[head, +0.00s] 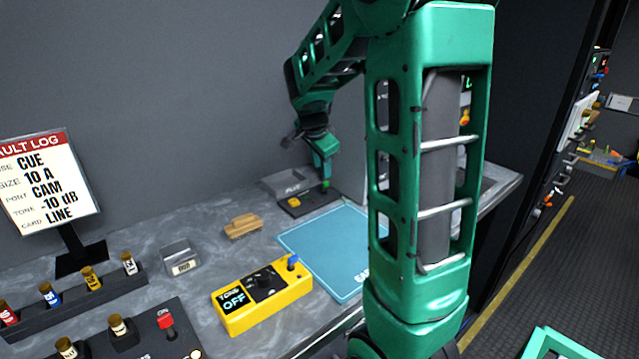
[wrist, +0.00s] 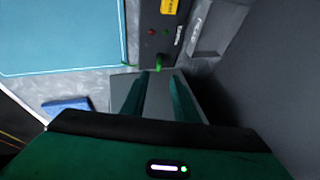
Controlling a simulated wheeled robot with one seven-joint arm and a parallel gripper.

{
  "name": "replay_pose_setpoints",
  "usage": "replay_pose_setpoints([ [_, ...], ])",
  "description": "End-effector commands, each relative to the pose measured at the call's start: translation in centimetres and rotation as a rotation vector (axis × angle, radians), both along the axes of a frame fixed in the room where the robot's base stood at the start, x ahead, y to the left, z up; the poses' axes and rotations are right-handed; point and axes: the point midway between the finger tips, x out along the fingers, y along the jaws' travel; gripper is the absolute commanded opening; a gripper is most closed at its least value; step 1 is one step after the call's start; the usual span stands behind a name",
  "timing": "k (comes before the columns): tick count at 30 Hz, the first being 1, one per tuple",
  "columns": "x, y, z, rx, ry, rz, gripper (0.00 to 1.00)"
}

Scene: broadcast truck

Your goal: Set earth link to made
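A small dark panel (head: 301,203) with a yellow label lies at the back of the bench, past the blue mat. It also shows in the wrist view (wrist: 163,42), with a red dot, a green dot and a green-tipped part (wrist: 159,62) at its near end. I take this for the earth link; its lettering is too small to read. My gripper (head: 325,181) points down over the panel's right end. In the wrist view its fingers (wrist: 160,76) are apart, with the green tip just ahead of and between them. I cannot tell whether they touch it, or the link's position.
The blue mat (head: 315,245) lies beside the panel, partly hidden by my arm. A grey tray (head: 283,183) stands behind it.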

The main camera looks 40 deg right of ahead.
Motion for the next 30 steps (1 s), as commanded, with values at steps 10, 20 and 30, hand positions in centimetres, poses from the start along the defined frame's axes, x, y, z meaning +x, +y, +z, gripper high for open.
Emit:
replay_pose_setpoints([
  [10,1.6,-2.3,-5.3,0.001,0.005,0.002,0.27],
  [20,2.2,-3.2,-7.1,0.0,0.002,0.003,0.27],
  [30,2.2,-3.2,-7.1,0.0,0.002,0.003,0.01],
])
